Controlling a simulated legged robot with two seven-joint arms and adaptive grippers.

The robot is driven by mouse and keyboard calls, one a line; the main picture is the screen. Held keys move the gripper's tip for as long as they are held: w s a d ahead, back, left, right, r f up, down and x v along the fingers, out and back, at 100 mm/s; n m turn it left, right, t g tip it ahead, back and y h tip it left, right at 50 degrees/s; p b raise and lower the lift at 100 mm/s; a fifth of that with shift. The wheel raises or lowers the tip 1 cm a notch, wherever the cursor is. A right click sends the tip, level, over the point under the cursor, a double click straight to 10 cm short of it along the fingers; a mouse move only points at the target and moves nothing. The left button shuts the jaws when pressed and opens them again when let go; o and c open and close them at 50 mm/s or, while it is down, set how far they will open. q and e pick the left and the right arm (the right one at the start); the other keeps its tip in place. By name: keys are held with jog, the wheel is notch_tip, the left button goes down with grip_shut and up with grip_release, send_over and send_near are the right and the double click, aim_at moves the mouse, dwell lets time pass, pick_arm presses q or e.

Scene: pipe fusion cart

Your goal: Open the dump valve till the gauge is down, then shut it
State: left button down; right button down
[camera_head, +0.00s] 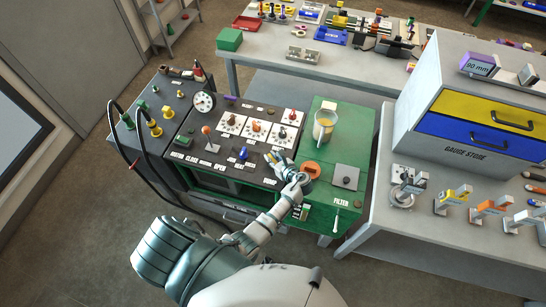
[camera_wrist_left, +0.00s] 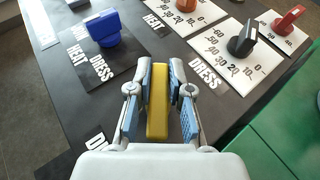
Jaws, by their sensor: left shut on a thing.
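My left gripper (camera_head: 279,163) is over the right part of the dark control panel. In the left wrist view its two blue-padded fingers (camera_wrist_left: 159,100) are closed on the sides of a yellow lever (camera_wrist_left: 158,98), which looks like the dump valve handle. A partly hidden white label beginning "DU" (camera_wrist_left: 96,143) is beside it. The lever's base is hidden by the gripper. The round white gauge (camera_head: 204,102) stands at the panel's back left; its needle is too small to read. My right gripper is not in view.
A blue knob (camera_wrist_left: 103,27) is ahead and left of the fingers. Dials on white plates (camera_head: 257,128) line the panel's back. A metal mug (camera_head: 324,124) stands on the green cart top to the right. Black hoses (camera_head: 139,150) loop at the left.

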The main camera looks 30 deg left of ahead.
pick_arm(q)
jog(key=n+g+y+b, duration=0.1)
jog(key=n+g, duration=0.2)
jog(key=g, duration=0.1)
jog(key=shift+n, duration=0.4)
jog(key=n+g+b, duration=0.1)
jog(key=g, duration=0.1)
jog(key=n+g+b, duration=0.1)
jog(key=n+g, duration=0.1)
jog(key=shift+s+f, duration=0.1)
jog(key=shift+s, duration=0.25)
jog(key=shift+n+g+b, duration=0.3)
jog(key=shift+s, duration=0.1)
jog(key=c, duration=1.1)
grip_release()
notch_tip(320, 180, up, 10)
jog(key=shift+f, duration=0.1)
